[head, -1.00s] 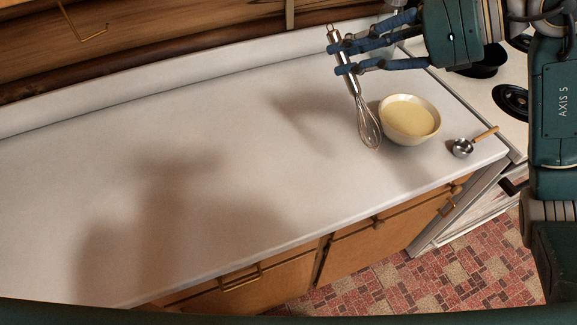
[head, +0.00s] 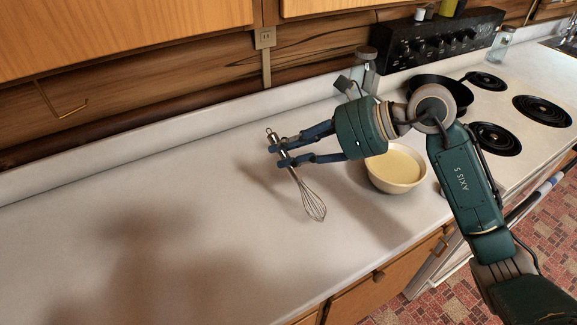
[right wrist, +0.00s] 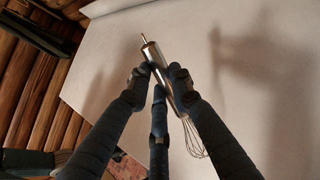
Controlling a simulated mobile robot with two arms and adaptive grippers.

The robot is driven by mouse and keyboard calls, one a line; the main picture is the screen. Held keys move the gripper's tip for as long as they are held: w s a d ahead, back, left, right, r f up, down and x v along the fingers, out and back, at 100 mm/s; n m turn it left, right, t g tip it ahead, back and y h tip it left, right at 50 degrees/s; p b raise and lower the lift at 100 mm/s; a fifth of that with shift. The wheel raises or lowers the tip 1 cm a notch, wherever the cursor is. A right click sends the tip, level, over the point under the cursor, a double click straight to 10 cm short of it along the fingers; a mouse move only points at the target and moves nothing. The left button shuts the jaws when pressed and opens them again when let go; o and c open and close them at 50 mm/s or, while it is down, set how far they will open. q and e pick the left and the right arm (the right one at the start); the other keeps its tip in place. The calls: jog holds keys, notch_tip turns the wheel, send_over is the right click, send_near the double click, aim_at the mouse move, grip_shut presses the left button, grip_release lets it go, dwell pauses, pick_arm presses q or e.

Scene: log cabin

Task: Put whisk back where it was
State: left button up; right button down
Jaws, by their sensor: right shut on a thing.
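The metal whisk (head: 309,196) has a shiny handle and a wire head that points down toward the front right. My right gripper (head: 279,157) is shut on the handle and holds the whisk over the white counter, left of the bowl. In the right wrist view, the blue fingers of the gripper (right wrist: 160,88) close around the whisk handle (right wrist: 153,56), and its wires (right wrist: 193,140) are partly behind a finger. My left gripper is not in view.
A bowl of pale yellow batter (head: 396,169) stands on the counter (head: 120,210), partly behind my right arm. The stove (head: 490,135) with coil burners and a black pan (head: 440,92) is at the right. The counter's left and middle are clear.

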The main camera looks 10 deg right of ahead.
aim_at(299, 177)
notch_tip(299, 177, down, 5)
jog(key=shift+r+p, duration=0.1)
jog(key=shift+p, duration=0.3)
jog(key=shift+f, duration=0.2)
jog(key=shift+f, duration=0.25)
jog(key=c, duration=1.6)
grip_release()
jog(key=shift+r, duration=0.1)
jog(key=shift+o, duration=0.2)
